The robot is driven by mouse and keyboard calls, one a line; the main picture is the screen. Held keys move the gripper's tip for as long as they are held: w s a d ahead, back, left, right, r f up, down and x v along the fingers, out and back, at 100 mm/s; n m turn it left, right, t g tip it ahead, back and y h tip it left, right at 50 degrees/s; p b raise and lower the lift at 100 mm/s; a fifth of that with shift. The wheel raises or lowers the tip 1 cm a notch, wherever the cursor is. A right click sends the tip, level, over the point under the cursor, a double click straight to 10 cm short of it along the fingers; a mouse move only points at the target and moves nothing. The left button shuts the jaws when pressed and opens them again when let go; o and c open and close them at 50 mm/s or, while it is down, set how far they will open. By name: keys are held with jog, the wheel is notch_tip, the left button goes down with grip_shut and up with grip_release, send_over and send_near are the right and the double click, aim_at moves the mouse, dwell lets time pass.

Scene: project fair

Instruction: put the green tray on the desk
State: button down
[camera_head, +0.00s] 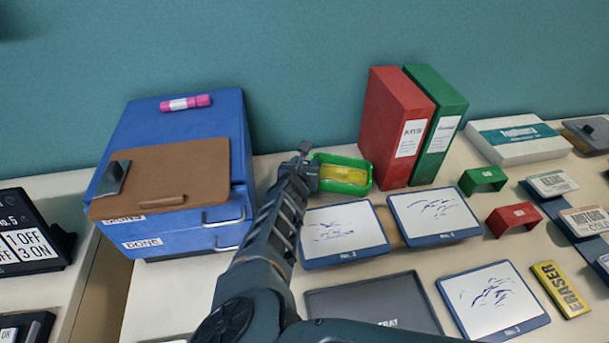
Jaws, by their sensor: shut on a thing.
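The green tray (344,159) is a small open tray with a yellow thing (345,177) lying in it. It is at the middle of the head view, left of the red binder. My gripper (312,172) is at the tray's left side, shut on its edge. My arm hides part of the gripper and the fingertips are hard to make out. The pale desk (425,260) spreads below and around the tray. I cannot tell whether the tray touches the desk or is held just above it.
A red binder (393,125) and a green binder (440,130) stand close right of the tray. Blue drawers (185,225) with a brown clipboard (165,170) stand left. Blue-framed whiteboards (343,233) and a dark tray (370,303) lie in front, leaving little bare desk.

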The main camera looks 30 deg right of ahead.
notch_tip(320, 180, down, 3)
jog(key=shift+r+b, duration=0.2)
jog(key=shift+b, duration=0.45)
jog(key=c, duration=0.5)
grip_release()
jog(key=shift+s+a+r+p, duration=0.35)
jog(key=shift+a+r+p, duration=0.05)
jog(key=shift+p, duration=0.3)
jog(key=p+v, duration=0.3)
jog(key=v, duration=0.8)
jog(key=shift+d, duration=0.1)
jog(key=shift+f+p, duration=0.1)
jog(key=shift+p, duration=0.2)
